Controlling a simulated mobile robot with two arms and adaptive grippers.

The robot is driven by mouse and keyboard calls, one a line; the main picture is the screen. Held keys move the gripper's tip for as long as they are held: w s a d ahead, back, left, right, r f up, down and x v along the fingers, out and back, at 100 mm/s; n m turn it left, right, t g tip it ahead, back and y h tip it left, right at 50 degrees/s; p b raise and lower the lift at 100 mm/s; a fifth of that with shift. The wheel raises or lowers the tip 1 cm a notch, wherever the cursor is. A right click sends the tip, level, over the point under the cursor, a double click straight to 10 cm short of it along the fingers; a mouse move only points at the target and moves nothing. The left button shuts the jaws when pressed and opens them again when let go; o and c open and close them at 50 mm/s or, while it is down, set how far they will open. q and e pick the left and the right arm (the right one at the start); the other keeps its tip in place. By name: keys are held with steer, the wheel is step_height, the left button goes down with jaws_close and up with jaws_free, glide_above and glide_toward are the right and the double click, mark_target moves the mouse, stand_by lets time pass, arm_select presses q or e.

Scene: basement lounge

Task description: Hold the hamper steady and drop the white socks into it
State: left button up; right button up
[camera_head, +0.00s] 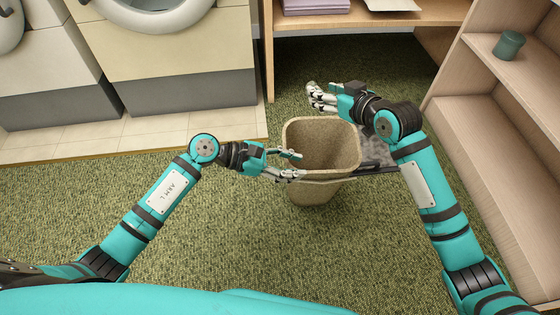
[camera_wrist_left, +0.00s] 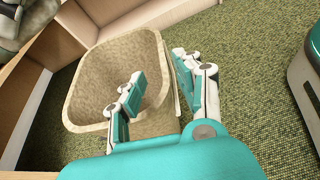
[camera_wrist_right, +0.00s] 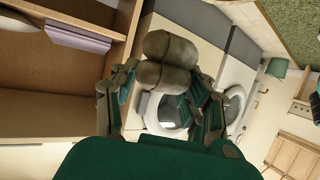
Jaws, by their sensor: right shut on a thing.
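The hamper (camera_head: 301,134) is a beige, open-topped bin standing upright on the green carpet; it fills the upper left of the left wrist view (camera_wrist_left: 84,92). My left gripper (camera_head: 292,164) is open at its near left rim. In the left wrist view one finger reaches over the hamper's opening and the other is outside its wall; I cannot tell whether they touch it. My right gripper (camera_head: 318,97) is above and behind the hamper's far rim. It is shut on the white socks (camera_wrist_right: 168,48), a greyish rolled bundle in the right wrist view. In the head view the fingers make the socks hard to pick out.
A washing machine (camera_head: 180,60) stands at the back left on pale tiles (camera_head: 60,138). A wooden shelf with folded lilac cloth (camera_head: 316,6) is behind the hamper. A bookcase with a green cup (camera_head: 508,44) is at the right. Carpet around the hamper's front is clear.

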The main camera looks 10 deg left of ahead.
arm_select(q)
steer(key=x, duration=0.8)
jaws_close()
